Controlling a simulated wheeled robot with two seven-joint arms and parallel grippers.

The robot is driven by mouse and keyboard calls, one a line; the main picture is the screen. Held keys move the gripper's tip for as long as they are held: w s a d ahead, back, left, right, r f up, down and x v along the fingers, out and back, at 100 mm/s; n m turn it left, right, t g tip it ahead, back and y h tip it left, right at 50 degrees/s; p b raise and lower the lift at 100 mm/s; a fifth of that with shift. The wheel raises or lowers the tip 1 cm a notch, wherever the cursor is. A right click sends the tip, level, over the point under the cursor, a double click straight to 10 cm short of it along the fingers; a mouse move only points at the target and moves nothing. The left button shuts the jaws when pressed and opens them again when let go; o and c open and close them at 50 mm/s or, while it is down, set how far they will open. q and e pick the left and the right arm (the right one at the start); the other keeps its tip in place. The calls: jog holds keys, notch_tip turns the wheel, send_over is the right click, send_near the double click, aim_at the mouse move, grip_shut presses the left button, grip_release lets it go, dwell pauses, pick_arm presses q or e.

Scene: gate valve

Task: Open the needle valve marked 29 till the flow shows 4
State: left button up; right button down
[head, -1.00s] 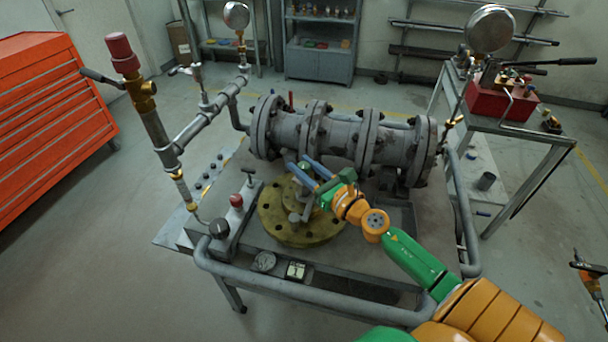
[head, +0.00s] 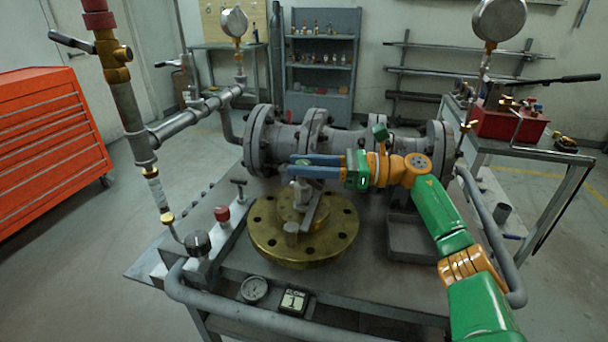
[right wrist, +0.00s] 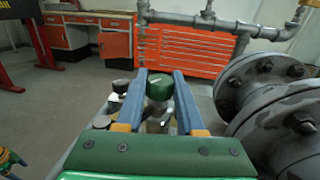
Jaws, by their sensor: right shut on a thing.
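My right gripper (head: 300,165) reaches in from the right above the brass flange (head: 265,238). Its blue fingers are shut on a dark green round knob (right wrist: 159,86) with a small pale mark on top; a bit of green also shows between the fingers in the head view (head: 304,161). A grey stem shows below the knob. A black knob (head: 197,242) and a red knob (head: 222,213) stand on the block to the left, apart from the gripper. I cannot read the number 29 anywhere. A small display box (head: 294,300) sits at the front; its figure is too small to read.
A large grey flanged pipe (head: 345,150) lies just behind my gripper. A T-handle (head: 240,186) and a dial gauge (head: 254,289) are near the front left. A rail runs along the bench front. A grey tray (head: 412,238) is below my forearm.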

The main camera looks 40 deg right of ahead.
jog(key=shift+f+n+g+y, duration=0.2)
jog(key=shift+n+g+y, duration=0.2)
jog(key=shift+g, duration=0.1)
jog(key=c, duration=0.5)
grip_release()
jog(key=shift+w, duration=0.1)
jog(key=b+v, duration=0.2)
jog(key=v, duration=0.5)
